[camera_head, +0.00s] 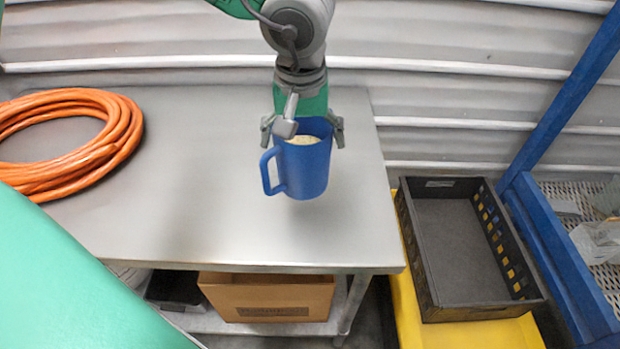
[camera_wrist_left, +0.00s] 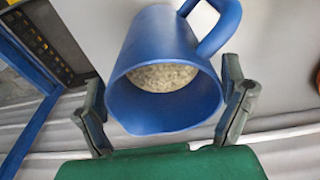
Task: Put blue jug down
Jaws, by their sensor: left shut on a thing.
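The blue jug (camera_head: 308,172) is upright at the right part of the metal table (camera_head: 215,225), with its handle to the left and pale grainy material inside. A soft shadow lies below it; it looks close over the tabletop, and I cannot tell for sure whether its base touches. My left gripper (camera_head: 303,130) is shut on the jug from the far side, with a finger on each side of it. In the left wrist view the jug (camera_wrist_left: 165,100) sits between the two fingers, its open mouth toward the camera. My right gripper is not in view.
A coiled orange hose (camera_head: 125,145) lies at the table's left. A black crate (camera_head: 428,260) on a yellow base (camera_head: 410,318) stands right of the table, beside a blue frame (camera_head: 560,255). A cardboard box (camera_head: 268,297) is underneath. The table's middle is clear.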

